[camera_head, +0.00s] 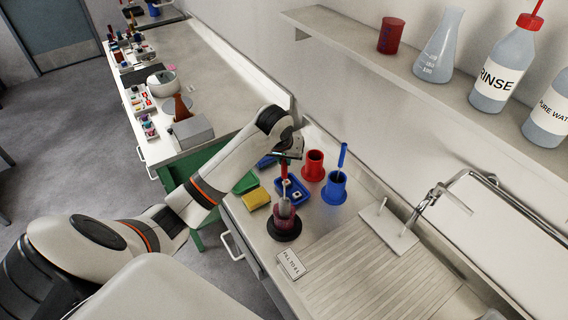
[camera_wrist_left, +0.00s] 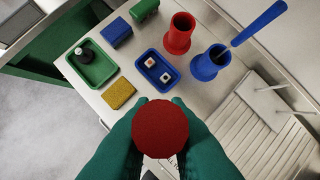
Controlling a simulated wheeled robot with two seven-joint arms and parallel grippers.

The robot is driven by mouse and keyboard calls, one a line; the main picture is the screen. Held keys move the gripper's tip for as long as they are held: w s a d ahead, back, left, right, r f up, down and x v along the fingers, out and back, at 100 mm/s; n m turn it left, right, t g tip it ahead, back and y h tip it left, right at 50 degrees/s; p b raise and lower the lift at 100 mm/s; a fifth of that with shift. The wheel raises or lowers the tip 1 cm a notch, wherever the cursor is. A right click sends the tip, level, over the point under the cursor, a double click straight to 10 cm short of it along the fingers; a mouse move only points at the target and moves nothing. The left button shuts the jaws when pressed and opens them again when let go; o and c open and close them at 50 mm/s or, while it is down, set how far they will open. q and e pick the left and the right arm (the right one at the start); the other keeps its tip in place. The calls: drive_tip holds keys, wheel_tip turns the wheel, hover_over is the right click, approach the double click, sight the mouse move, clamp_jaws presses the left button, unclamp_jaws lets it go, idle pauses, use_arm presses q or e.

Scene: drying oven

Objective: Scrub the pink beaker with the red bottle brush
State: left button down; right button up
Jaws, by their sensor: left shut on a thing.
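My left gripper (camera_head: 286,160) is shut on the red bottle brush, whose red handle (camera_head: 284,186) points down from the jaws in the head view. In the left wrist view the round red handle end (camera_wrist_left: 160,128) sits between my green fingers. The pale brush head (camera_head: 284,208) appears to be inside the pink beaker (camera_head: 277,222), directly below the gripper. The beaker stands upright on a dark round base (camera_head: 284,232); whether the bristles touch its wall or bottom cannot be told. In the wrist view the handle end and fingers hide the beaker. My right gripper is not in view.
A red holder (camera_head: 313,166) and a blue holder (camera_head: 334,188) with a blue brush (camera_head: 342,156) stand behind the beaker. A blue tray (camera_head: 293,192) and yellow sponge (camera_head: 256,198) are close by. The ribbed drainboard (camera_head: 365,265) is clear.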

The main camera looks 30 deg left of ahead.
use_arm(q)
drive_tip(key=shift+r, duration=2.85)
drive_tip(key=s+d+f+m+h+b, duration=0.1)
drive_tip(key=s+d+f+m+b, duration=0.1)
drive_tip(key=s+d+f+b, duration=0.35)
drive_tip(key=s+d+f+m+h+b, duration=0.1)
drive_tip(key=s+d+f+m+b, duration=0.2)
drive_tip(key=d+b, duration=0.6)
wheel_tip(320, 180, up, 8)
drive_tip(key=n+t+y+p, duration=0.1)
drive_tip(key=n+y+p, duration=0.2)
drive_tip(key=p, duration=1)
drive_tip(key=shift+r+n, duration=0.2)
drive_tip(key=shift+n, duration=0.8)
drive_tip(key=shift+w, duration=0.1)
